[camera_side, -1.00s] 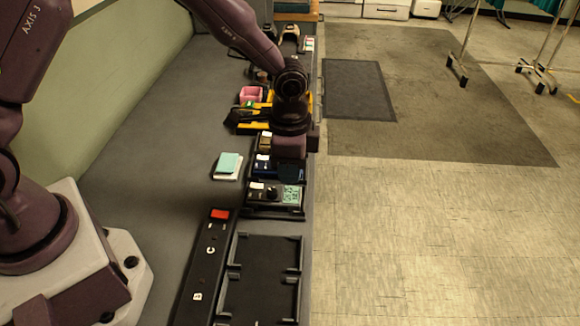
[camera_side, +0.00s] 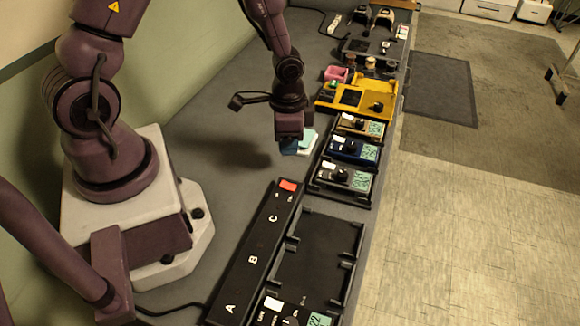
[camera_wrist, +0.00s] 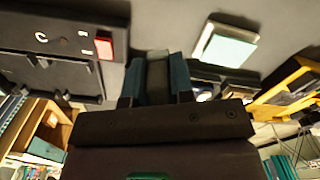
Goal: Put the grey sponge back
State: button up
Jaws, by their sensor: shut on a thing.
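My gripper (camera_side: 290,147) hangs over the grey bench, left of the row of boxed instruments. In the wrist view its two teal fingers (camera_wrist: 157,82) are shut on a grey block, the grey sponge (camera_wrist: 157,78), seen only in part between them. In the side view the fingers hide the sponge. I cannot tell how high it is above the bench.
A pale teal pad on white (camera_side: 308,141) lies just behind my gripper. Boxed instruments (camera_side: 353,148), a yellow frame (camera_side: 380,103) and a pink box (camera_side: 336,73) line the right. A lettered black strip (camera_side: 253,257) and an open black tray (camera_side: 315,255) stand in front.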

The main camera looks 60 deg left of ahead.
aim_at(289, 172)
notch_tip(289, 172, down, 6)
jog(key=shift+w+f, duration=0.1)
jog(key=shift+f, duration=0.15)
jog(key=o, duration=0.6)
jog(key=shift+f, duration=0.1)
jog(key=shift+c, duration=0.2)
notch_tip(289, 172, up, 12)
jog(key=shift+r, duration=0.2)
jog(key=s+d+r+n+t, duration=0.2)
jog(key=s+r, duration=0.3)
jog(key=r, duration=0.6)
jog(key=s+d+r+n+t, duration=0.1)
jog(key=s+r+n+t, duration=0.1)
jog(key=s+r, duration=0.4)
notch_tip(289, 172, up, 6)
jog(key=shift+s+d+f+t, duration=0.15)
jog(key=shift+d+f+t, duration=0.2)
jog(key=shift+t, duration=0.45)
